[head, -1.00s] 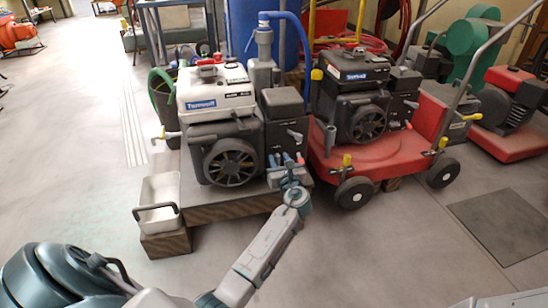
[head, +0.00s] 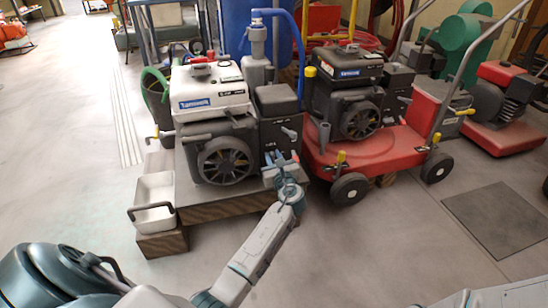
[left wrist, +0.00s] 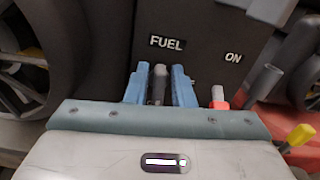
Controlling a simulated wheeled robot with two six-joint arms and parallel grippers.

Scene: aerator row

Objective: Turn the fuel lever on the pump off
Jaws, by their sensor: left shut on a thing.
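The white-topped pump (head: 212,92) with a black engine stands on a low wooden plinth. Its dark control panel (left wrist: 205,20) bears a FUEL label (left wrist: 167,43) and an ON label (left wrist: 233,57). The fuel lever (left wrist: 158,88), a grey stub below the FUEL label, stands between the blue fingers of my left gripper (head: 279,160). The gripper is shut on it at the pump's front right. The lever's lower part is hidden behind the gripper body. Right of the fingers, a grey-tipped stub with a red base (left wrist: 218,98) shows. My right gripper is not in view.
A red wheeled cart (head: 375,150) with a second engine (head: 345,95) stands close right of the pump. A white tray (head: 155,190) with a dark handle sits at the pump's left. The floor in front is clear.

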